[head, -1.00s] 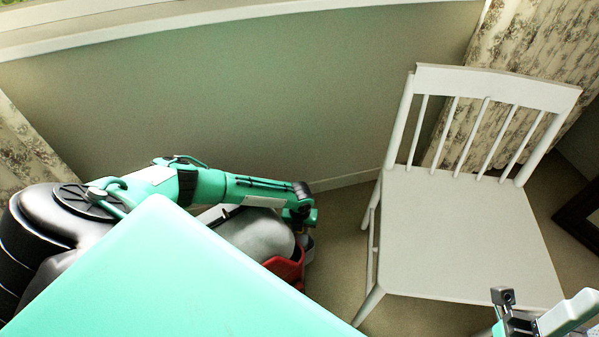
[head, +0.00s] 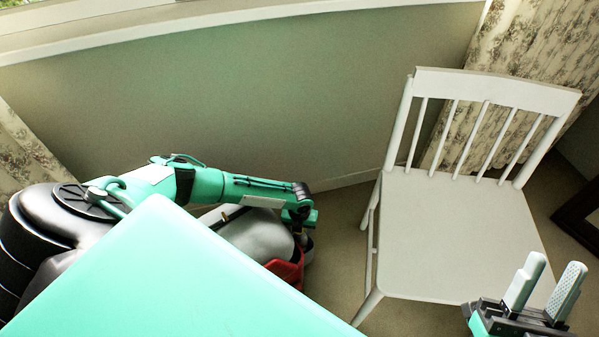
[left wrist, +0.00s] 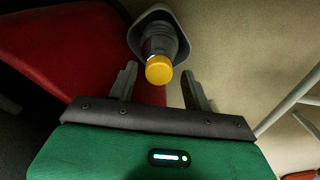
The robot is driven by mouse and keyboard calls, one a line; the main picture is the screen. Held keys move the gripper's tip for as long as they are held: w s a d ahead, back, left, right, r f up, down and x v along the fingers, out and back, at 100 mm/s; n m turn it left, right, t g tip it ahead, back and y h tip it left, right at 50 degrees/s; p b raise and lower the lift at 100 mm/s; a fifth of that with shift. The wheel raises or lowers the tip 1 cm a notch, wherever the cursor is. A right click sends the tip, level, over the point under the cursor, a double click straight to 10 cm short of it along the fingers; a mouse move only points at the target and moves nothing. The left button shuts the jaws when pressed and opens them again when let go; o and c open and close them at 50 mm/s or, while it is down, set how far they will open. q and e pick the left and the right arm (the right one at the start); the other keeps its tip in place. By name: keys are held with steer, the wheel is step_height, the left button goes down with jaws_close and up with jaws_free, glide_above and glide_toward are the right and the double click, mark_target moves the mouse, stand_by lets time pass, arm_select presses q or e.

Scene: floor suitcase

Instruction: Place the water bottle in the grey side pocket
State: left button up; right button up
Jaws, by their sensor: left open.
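The water bottle (left wrist: 160,46), with a yellow cap (left wrist: 159,69), stands in the grey side pocket (left wrist: 139,32) in the left wrist view, its cap sticking out toward the camera. The pocket is on the side of the red suitcase (left wrist: 70,45), which also shows in the head view (head: 287,272). My left gripper (left wrist: 156,78) is open, its fingers on either side of the cap with gaps visible and no clear contact. The bottle's lower part is hidden in the pocket. My right gripper (head: 556,266) is open and empty at the lower right of the head view.
A white chair (head: 455,235) stands on the right, with my right gripper in front of its seat in the picture. A green wall (head: 270,90) is behind. Some carpet floor (head: 335,235) is clear between suitcase and chair.

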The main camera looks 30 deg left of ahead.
arm_select(q)
step_height(320, 180, up, 6)
steer(key=shift+w+a+f+p, duration=0.1)
steer(key=shift+f+p, duration=0.05)
steer(key=shift+p, duration=0.7)
steer(key=shift+r+p, duration=0.75)
steer(key=shift+r, duration=2)
arm_select(e)
steer(key=w+a+f+g, duration=0.1)
steer(key=a+f+g, duration=0.1)
steer(key=f+g, duration=0.2)
steer(key=w+a+f+g+h, duration=0.1)
steer(key=a+f+g, duration=0.1)
steer(key=f+g, duration=0.3)
steer(key=shift+a+f, duration=0.25)
steer(key=shift+f, duration=1.75)
steer(key=shift+w, duration=0.1)
